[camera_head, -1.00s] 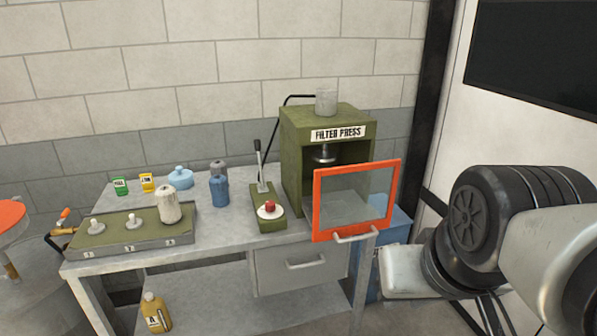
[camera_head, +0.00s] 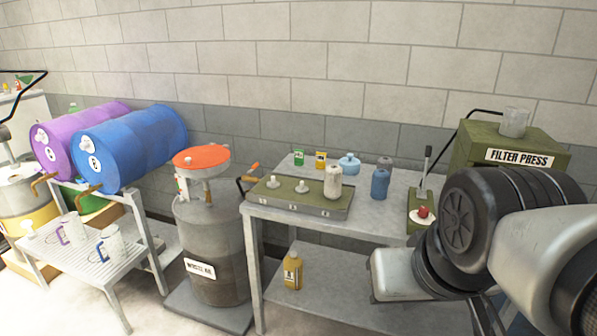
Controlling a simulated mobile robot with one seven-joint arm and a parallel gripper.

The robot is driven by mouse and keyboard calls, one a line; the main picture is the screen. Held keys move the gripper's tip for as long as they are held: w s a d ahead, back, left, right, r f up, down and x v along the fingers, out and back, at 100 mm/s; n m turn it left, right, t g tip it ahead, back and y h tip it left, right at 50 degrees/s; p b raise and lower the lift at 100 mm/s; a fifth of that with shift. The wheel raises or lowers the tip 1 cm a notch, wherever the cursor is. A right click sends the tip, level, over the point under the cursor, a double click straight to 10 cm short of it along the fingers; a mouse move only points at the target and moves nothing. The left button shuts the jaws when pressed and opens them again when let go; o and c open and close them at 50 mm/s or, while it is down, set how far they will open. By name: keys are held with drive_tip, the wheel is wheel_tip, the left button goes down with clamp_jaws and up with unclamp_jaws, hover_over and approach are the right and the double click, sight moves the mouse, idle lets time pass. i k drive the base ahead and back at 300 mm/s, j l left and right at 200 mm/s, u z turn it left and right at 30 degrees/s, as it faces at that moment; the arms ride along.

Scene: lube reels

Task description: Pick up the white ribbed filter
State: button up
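The filter (camera_head: 333,182) is a small off-white upright cylinder with a narrower top. It stands at the right end of a green and grey rack (camera_head: 297,203) on the metal workbench, at the position marked 3. Its ribs are too small to make out clearly. Two bare pale posts stand on the rack to its left. My folded arm fills the lower right, well apart from the filter. My gripper's fingers do not show.
A green filter press (camera_head: 510,150) stands at the bench's right, partly behind my arm. Left of the bench are a grey drum (camera_head: 208,245), a blue barrel (camera_head: 130,147) and a purple barrel (camera_head: 72,142).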

sight(331, 192)
drive_tip(key=i+l, duration=0.1)
drive_tip(key=i, duration=0.7)
drive_tip(key=i+l+u, duration=0.1)
drive_tip(key=i, duration=0.75)
